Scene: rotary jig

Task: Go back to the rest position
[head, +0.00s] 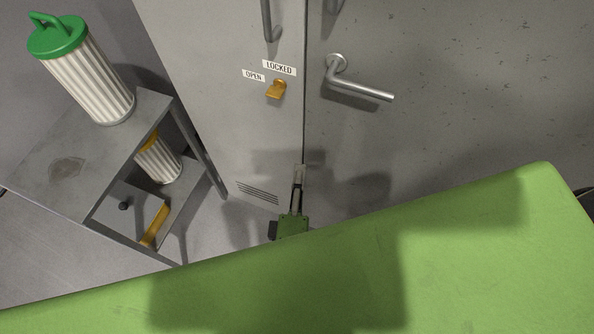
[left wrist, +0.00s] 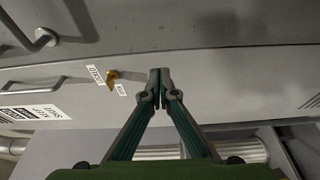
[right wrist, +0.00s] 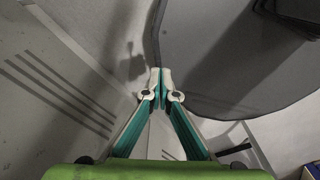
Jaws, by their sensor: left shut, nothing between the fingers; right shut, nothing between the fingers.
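My left gripper (head: 298,174) shows in the head view just beyond the edge of my green body, in front of the grey cabinet's lower part. Its fingers are shut and empty; in the left wrist view the fingertips (left wrist: 160,76) meet, with the cabinet front behind them. My right gripper (right wrist: 160,76) shows only in the right wrist view, also shut with nothing between the fingertips. In the head view it is hidden or out of frame.
The grey cabinet has an orange knob (head: 276,89) beside OPEN and LOCKED labels and a lever handle (head: 360,84). At left, a grey shelf stand (head: 60,165) carries a green-topped filter cartridge (head: 88,80) above and an orange-topped one (head: 160,162) below.

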